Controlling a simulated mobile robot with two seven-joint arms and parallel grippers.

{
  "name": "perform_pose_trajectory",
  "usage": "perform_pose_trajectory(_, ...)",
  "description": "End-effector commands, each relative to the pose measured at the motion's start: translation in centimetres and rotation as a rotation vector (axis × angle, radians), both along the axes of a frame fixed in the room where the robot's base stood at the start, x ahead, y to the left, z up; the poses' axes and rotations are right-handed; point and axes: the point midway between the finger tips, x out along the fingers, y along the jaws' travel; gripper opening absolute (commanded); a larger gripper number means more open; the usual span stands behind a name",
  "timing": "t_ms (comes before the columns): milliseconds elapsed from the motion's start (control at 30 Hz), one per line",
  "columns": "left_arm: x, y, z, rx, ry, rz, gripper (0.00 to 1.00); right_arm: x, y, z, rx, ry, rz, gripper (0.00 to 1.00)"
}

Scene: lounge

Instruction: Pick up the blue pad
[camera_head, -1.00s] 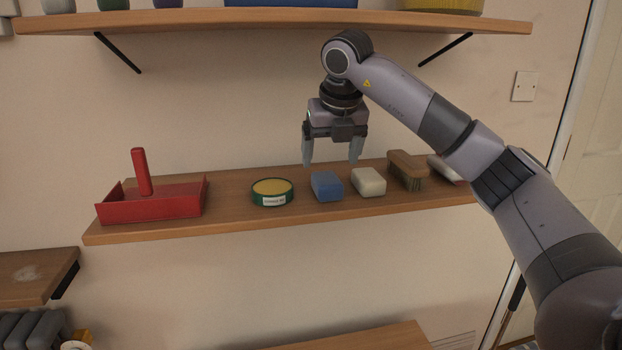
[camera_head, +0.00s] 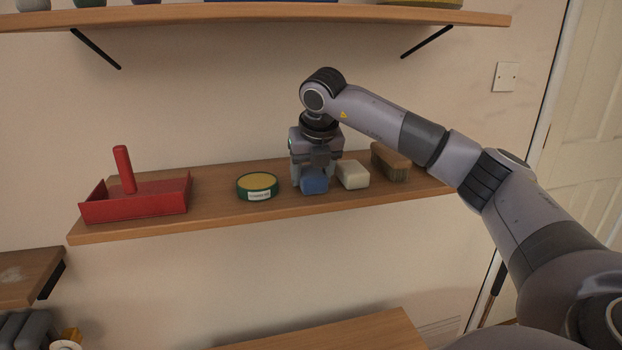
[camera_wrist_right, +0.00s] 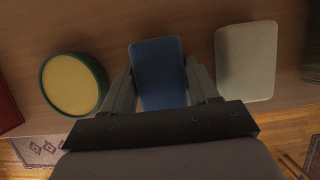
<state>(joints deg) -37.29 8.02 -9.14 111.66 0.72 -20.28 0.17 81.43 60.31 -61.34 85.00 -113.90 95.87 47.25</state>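The blue pad (camera_head: 314,181) lies on the wooden shelf (camera_head: 218,205) between a green-rimmed tin and a white pad. My right gripper (camera_head: 312,180) is lowered over it from above. In the right wrist view the blue pad (camera_wrist_right: 158,72) sits between the two fingers of the right gripper (camera_wrist_right: 160,82), one on each side. A narrow gap seems to show beside the fingers, so they look open around the pad. The pad still rests on the shelf. My left gripper is not in view.
The tin (camera_head: 257,187) with a yellow top stands left of the pad. The white pad (camera_head: 353,175) is close on the right, then a brush (camera_head: 390,162). A red dustpan-like tray (camera_head: 140,197) is at the left end. Another shelf (camera_head: 240,16) runs above.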

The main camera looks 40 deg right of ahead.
Motion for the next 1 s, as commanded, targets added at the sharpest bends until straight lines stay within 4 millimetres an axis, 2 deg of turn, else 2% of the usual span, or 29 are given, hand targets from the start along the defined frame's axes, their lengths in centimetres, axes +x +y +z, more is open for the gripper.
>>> perform_pose_trajectory(467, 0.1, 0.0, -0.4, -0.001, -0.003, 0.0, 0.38, -0.2, 0.2, 0.5, 0.0, -0.002, 0.002, 0.3)
perform_pose_trajectory(667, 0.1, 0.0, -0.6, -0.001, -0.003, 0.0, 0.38, -0.2, 0.3, 3.7, 0.001, -0.005, 0.002, 0.3)
perform_pose_trajectory(800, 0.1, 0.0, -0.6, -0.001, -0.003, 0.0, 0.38, -0.2, 0.3, 7.1, 0.003, -0.007, 0.001, 0.3)
perform_pose_trajectory(1000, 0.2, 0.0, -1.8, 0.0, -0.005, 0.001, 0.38, -2.8, 1.5, 6.8, -0.002, -0.003, 0.003, 0.3)
